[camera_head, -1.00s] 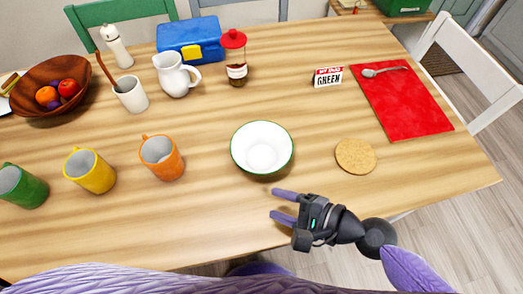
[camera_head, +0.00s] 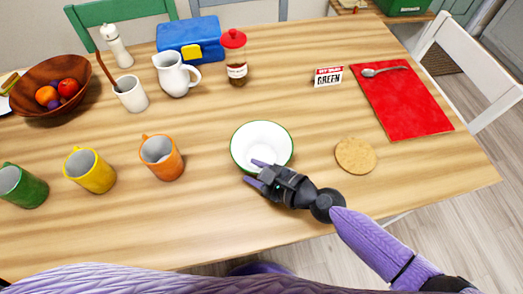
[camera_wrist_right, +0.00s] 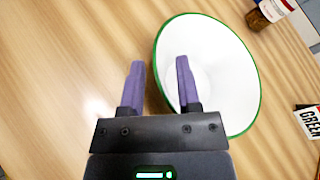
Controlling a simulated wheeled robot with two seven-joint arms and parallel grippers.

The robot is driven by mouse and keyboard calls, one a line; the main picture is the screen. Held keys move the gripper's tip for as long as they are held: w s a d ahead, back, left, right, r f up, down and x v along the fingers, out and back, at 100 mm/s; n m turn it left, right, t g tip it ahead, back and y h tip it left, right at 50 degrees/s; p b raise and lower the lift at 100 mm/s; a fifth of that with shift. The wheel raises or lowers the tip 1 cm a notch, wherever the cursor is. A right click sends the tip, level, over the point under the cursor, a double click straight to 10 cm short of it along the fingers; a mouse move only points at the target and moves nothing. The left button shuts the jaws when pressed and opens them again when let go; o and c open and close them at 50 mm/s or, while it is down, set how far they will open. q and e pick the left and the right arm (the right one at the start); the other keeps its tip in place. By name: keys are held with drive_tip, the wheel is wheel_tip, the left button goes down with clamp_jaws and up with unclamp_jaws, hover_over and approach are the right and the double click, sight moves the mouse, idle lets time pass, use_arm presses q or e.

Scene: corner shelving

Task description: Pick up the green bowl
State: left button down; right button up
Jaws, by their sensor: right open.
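The bowl (camera_head: 262,140) is white with a green rim and stands upright on the wooden table. It also shows in the right wrist view (camera_wrist_right: 222,70). My right gripper (camera_head: 255,172) is open at the bowl's near edge. In the head view one finger overlaps the bowl's inside and the other lies outside the near rim. In the right wrist view the two purple fingers (camera_wrist_right: 158,72) lie either side of the bowl's left rim, with nothing held between them. I cannot tell whether a finger touches the bowl. My left gripper is not in view.
An orange mug (camera_head: 162,158) stands left of the bowl and a cork coaster (camera_head: 356,156) lies to the right. A sign reading GREEN (camera_head: 328,77) and a red mat (camera_head: 402,103) are farther right. A red-lidded jar (camera_head: 235,60) stands behind. Table around the bowl is clear.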

clamp_jaws()
idle(0.3)
idle(0.4)
idle(0.3)
